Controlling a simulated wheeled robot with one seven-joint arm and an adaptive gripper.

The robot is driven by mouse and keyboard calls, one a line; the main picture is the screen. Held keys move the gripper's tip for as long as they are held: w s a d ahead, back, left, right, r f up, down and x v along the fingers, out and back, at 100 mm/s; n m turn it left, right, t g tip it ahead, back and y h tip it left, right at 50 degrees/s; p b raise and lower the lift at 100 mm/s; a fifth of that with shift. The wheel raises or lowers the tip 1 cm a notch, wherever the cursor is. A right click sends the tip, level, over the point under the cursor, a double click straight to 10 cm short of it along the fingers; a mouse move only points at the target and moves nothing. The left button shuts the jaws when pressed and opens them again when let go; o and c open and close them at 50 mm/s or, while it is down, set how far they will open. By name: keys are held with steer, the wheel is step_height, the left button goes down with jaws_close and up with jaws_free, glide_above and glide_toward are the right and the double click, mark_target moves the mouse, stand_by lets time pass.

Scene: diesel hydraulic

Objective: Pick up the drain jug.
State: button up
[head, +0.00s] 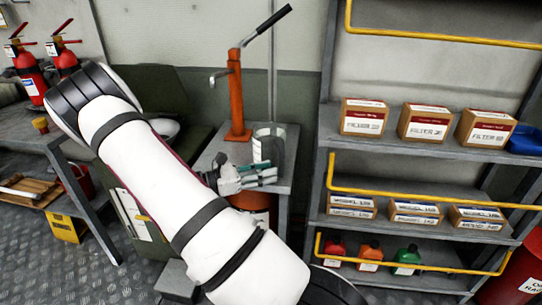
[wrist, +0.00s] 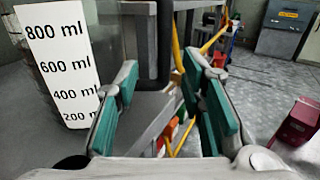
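The drain jug (head: 271,138) is a clear cylinder standing upright on the small grey table, in the middle of the head view. In the wrist view the jug's white scale label (wrist: 62,60) fills the left side, with marks from 200 to 800 ml. A dark upright bar (wrist: 165,38) shows beyond my fingertips; it may be the jug's handle, but I cannot tell for sure. My gripper (head: 268,172) is at the near side of the jug and hides its lower part. In the wrist view my gripper (wrist: 162,72) is open, with teal pads apart and nothing clearly held.
An orange hand pump (head: 236,100) with a long lever stands behind and left of the jug. A grey shelf rack (head: 322,185) with yellow rails and filter boxes (head: 364,117) is close on the right. A red bin (head: 255,204) is under the table.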

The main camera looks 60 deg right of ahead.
mark_target(280, 174)
steer(key=x, duration=0.4)
steer(key=shift+s+d+b, duration=0.15)
steer(key=shift+s+b, duration=0.15)
steer(key=shift+s, duration=0.15)
jaws_close()
